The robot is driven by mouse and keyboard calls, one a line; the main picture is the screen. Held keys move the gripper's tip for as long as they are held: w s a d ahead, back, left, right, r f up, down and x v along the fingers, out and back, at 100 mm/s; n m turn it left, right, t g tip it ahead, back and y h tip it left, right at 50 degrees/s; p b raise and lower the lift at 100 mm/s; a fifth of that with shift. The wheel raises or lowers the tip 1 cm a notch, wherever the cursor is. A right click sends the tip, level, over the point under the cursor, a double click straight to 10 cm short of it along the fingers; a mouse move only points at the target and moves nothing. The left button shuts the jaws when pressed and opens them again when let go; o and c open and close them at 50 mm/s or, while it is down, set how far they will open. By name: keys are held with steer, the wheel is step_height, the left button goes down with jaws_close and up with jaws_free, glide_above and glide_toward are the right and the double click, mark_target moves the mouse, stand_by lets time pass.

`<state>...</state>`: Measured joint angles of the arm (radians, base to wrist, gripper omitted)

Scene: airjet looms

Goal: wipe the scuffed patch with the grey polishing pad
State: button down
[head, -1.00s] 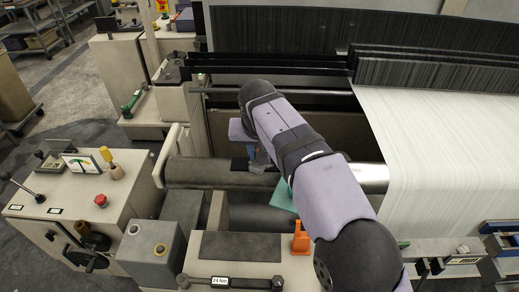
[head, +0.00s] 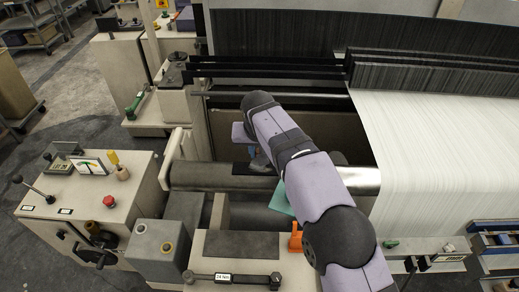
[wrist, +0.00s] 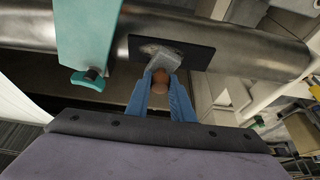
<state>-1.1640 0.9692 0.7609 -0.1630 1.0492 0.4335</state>
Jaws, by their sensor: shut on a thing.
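My gripper (wrist: 161,84) has blue fingers shut on the brown knob of the grey polishing pad (wrist: 165,60). The pad lies over the black plate (wrist: 193,55) on the metal roller, appearing to touch it. A pale scuffed patch (wrist: 149,48) shows on the plate at the pad's upper left edge; the pad hides part of it. In the head view the pad (head: 262,162) shows small at the plate (head: 242,168), and my arm hides most of the gripper.
A teal bracket (wrist: 88,40) hangs over the roller (wrist: 235,52) beside the pad; it also shows in the head view (head: 281,198). An orange part (head: 296,237) and a torque wrench (head: 232,279) sit in front. A control box (head: 85,190) stands left, white cloth (head: 430,150) right.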

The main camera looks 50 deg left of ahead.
steer(key=shift+w+d+f, duration=0.15)
steer(key=shift+w+f, duration=0.05)
steer(key=shift+w, duration=0.15)
steer(key=shift+s+d+f+b, duration=0.2)
steer(key=shift+s+d+b, duration=0.15)
steer(key=shift+b, duration=0.6)
steer(key=b, duration=0.1)
steer(key=s+d+b, duration=0.1)
steer(key=shift+s+d+r+b, duration=0.1)
steer(key=shift+s+d+b, duration=0.1)
steer(key=shift+s+b, duration=0.15)
steer(key=shift+s+d+r+b, duration=0.2)
steer(key=shift+s+d+b, duration=0.15)
steer(key=shift+b, duration=0.1)
steer(key=shift+w+r+p, duration=0.1)
steer(key=shift+r+p, duration=0.05)
steer(key=shift+p, duration=0.2)
steer(key=shift+w+a, duration=0.1)
steer(key=shift+a, duration=0.05)
